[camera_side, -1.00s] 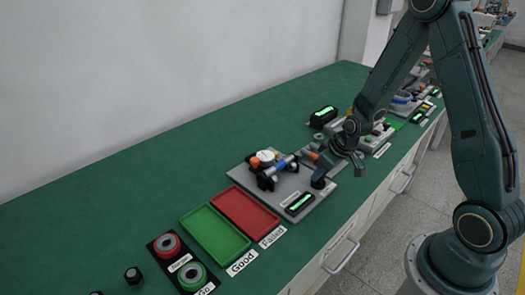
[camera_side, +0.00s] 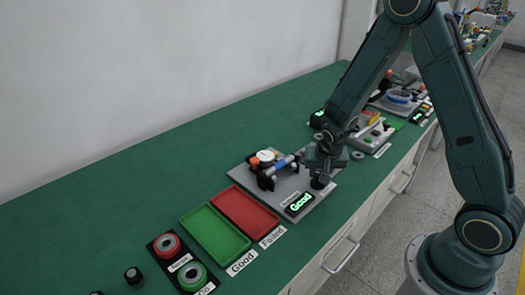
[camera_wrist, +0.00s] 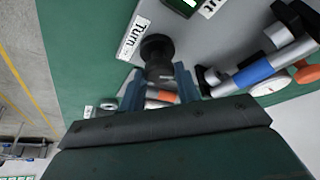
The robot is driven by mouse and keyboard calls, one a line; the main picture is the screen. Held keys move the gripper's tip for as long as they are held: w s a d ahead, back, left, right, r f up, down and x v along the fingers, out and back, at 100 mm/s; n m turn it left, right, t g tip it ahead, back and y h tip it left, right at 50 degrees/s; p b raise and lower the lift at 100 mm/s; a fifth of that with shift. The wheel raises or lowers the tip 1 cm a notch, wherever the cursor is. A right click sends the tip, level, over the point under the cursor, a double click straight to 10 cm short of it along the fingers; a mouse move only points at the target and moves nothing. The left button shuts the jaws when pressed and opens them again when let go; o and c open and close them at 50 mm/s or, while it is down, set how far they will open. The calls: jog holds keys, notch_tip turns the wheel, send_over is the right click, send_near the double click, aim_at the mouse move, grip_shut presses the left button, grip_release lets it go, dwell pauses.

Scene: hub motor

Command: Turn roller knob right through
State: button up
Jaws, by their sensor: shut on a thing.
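The black roller knob (camera_wrist: 157,46) stands on the grey plate beside a white label reading "Turn" in the wrist view. In the side view the knob (camera_side: 319,183) shows just under my gripper (camera_side: 322,172). In the wrist view my gripper's (camera_wrist: 160,80) blue fingers lie on both sides of the knob's dark shaft, shut on it. The roller fixture with a blue-banded rod (camera_wrist: 255,73) and a white dial (camera_wrist: 270,87) is at the right in the wrist view. The small display (camera_side: 299,203) reads "Good" in green.
A red tray (camera_side: 245,211) labelled "Failed" and a green tray (camera_side: 215,234) labelled "Good" lie to the left of the plate. Red (camera_side: 167,244) and green (camera_side: 192,275) buttons stand further left. More devices stand beyond my gripper. The back left of the green table is bare.

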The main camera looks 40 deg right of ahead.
jog(key=m+g, duration=0.1)
jog(key=m, duration=0.2)
jog(key=m+g+h, duration=0.1)
jog(key=m, duration=0.2)
jog(key=shift+w+a+m, duration=0.1)
jog(key=shift+a+m, duration=0.05)
jog(key=shift+m, duration=0.15)
dwell(0.3)
jog(key=o, duration=0.9)
jog(key=shift+o, duration=0.2)
jog(key=shift+r, duration=0.1)
jog(key=w+v, duration=0.1)
jog(key=v, duration=1.2)
jog(key=shift+s+a+r, duration=0.2)
jog(key=shift+s+r, duration=0.05)
jog(key=shift+s, duration=0.05)
